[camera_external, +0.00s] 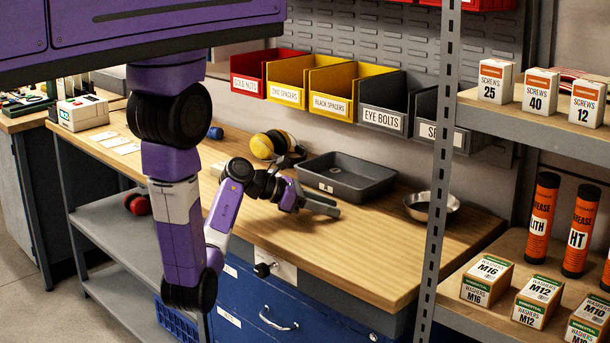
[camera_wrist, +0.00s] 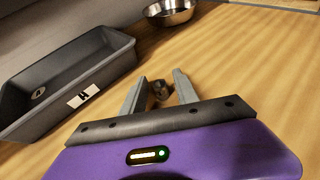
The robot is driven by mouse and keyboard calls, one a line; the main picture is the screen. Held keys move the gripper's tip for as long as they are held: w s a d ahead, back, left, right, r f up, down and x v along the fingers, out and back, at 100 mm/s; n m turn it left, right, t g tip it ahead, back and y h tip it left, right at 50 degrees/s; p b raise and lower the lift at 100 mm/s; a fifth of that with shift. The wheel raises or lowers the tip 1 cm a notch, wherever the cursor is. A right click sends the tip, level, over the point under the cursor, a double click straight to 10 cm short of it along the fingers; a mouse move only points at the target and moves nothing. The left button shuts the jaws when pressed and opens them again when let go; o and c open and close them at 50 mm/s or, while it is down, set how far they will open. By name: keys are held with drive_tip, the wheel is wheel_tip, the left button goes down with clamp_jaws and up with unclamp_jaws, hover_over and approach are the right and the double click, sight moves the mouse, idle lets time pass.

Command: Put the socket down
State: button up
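The socket (camera_wrist: 159,90) is a small dark grey metal piece with a round opening. In the wrist view it sits between the two fingers of my gripper (camera_wrist: 160,84), low over the wooden bench top. The fingers stand apart, and a narrow gap seems to show on each side of the socket. Whether it touches the wood cannot be told. In the external view my gripper (camera_external: 322,205) is low over the bench, in front of the grey tray (camera_external: 345,193). The socket cannot be made out there.
The grey tray also shows at left in the wrist view (camera_wrist: 100,82). A metal bowl (camera_external: 431,208) stands right of it, and yellow ear defenders (camera_external: 262,146) lie behind my arm. A shelf post (camera_external: 438,170) rises at the bench's right. Bare wood (camera_external: 370,255) lies toward the front edge.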

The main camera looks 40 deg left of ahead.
drive_tip(key=shift+r, duration=0.15)
drive_tip(key=v, duration=1.2)
idle(0.3)
